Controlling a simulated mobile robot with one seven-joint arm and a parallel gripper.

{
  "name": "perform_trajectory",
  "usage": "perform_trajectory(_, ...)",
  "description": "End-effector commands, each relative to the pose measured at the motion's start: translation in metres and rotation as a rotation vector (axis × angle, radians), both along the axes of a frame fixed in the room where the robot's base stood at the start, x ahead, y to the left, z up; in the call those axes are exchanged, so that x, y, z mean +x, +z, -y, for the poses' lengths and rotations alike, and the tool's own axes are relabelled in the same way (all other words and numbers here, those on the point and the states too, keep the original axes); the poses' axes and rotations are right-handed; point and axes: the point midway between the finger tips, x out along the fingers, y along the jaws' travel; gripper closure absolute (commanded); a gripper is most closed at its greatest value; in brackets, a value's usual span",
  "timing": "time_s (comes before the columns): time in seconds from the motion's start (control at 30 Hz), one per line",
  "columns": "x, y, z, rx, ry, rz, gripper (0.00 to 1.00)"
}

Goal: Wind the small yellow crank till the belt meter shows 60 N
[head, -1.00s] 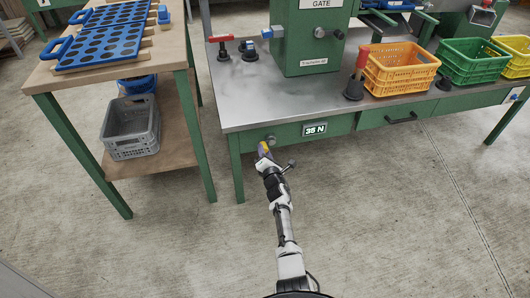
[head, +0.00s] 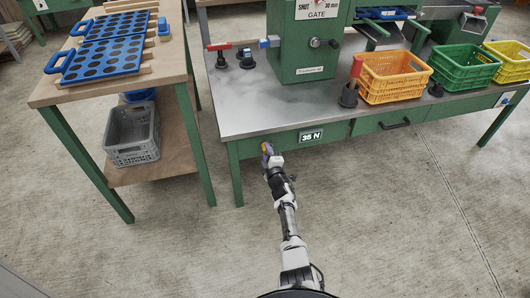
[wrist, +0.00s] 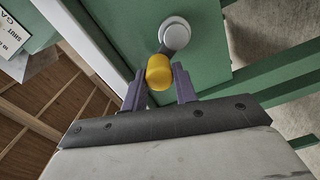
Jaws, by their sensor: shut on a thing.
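The crank's yellow knob (wrist: 160,72) sits between the purple fingers of my gripper (wrist: 159,88), which is shut on it. A grey crank arm (wrist: 174,37) runs from the knob to a round hub on the green bench front, above the knob in the wrist view. In the head view my gripper (head: 269,155) is at the bench front, with a bit of the yellow crank (head: 266,148) showing; the hub is hidden there. The belt meter (head: 311,136), right of the gripper, seems to read 35 N; its last digit is small and hard to read.
The steel-topped bench (head: 255,117) carries a green gate machine (head: 298,55), red-handled and blue-handled levers and an orange crate (head: 393,82). A wooden table (head: 165,62) with blue trays stands left. The floor in front of the bench is open.

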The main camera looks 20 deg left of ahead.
Motion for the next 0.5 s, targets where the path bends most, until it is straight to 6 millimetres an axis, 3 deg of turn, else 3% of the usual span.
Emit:
perform_trajectory(0.03,0.004,0.007,0.003,0.036,-0.003,-0.019,0.94)
perform_trajectory(0.5,0.014,0.01,0.018,0.406,-0.003,-0.269,0.94)
